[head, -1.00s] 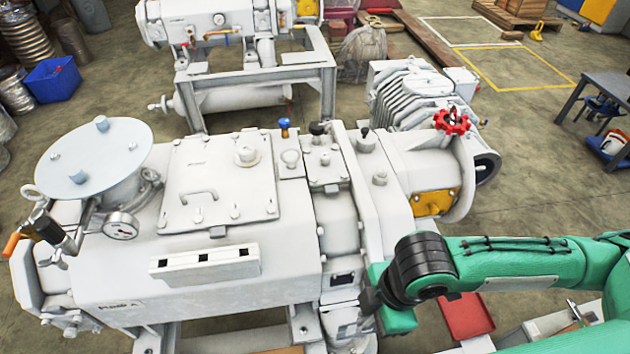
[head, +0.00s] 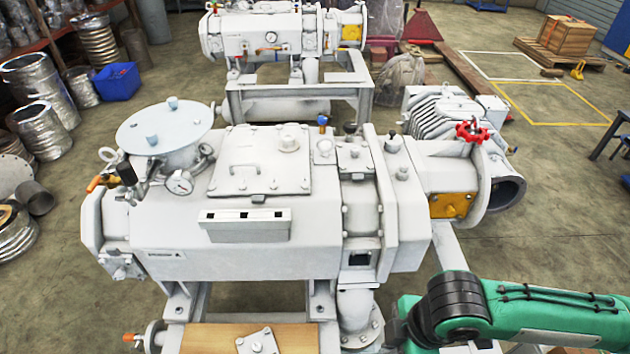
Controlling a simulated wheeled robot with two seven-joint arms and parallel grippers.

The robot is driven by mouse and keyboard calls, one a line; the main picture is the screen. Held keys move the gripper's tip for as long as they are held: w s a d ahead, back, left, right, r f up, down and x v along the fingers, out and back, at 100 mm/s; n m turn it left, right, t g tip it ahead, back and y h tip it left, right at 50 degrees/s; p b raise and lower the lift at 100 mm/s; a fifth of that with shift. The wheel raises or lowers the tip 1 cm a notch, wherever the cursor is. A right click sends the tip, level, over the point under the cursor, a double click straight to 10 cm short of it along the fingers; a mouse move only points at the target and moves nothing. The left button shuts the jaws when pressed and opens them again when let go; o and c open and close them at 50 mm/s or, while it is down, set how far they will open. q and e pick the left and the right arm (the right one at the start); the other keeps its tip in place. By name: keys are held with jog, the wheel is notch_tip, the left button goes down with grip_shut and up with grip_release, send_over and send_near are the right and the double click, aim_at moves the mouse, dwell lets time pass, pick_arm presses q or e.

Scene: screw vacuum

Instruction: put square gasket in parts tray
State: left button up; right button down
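A grey square plate (head: 257,341) with round spots near its corners lies on a wooden board (head: 205,340) at the bottom edge, partly cut off by the frame. I cannot tell whether it is the square gasket. No parts tray can be made out. My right arm comes in from the lower right, with its green and black joint right of the pump's lower pipe. Its gripper cannot be seen. My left arm and gripper are not in view.
The white vacuum pump (head: 300,250) fills the middle, with a red handwheel (head: 472,132) and a pressure gauge (head: 179,182). A second pump (head: 270,35) stands behind on a frame. A blue bin (head: 118,80) is at left. Open floor lies at right.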

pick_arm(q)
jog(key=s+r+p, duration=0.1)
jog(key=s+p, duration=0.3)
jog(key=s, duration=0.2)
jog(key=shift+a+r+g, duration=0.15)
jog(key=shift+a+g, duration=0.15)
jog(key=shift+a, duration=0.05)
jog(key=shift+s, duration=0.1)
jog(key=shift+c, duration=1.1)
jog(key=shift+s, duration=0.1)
pick_arm(e)
jog(key=w+d+r+m+t+h, duration=0.1)
jog(key=w+d+r+m, duration=0.3)
jog(key=w+m, duration=0.4)
jog(key=w+d+r+m+t+h, duration=0.2)
jog(key=w+d+r+m, duration=0.1)
jog(key=w+m, duration=0.4)
jog(key=d+m, duration=0.1)
jog(key=m, duration=0.1)
jog(key=shift+w+r+m, duration=0.35)
jog(key=shift+w+m, duration=0.05)
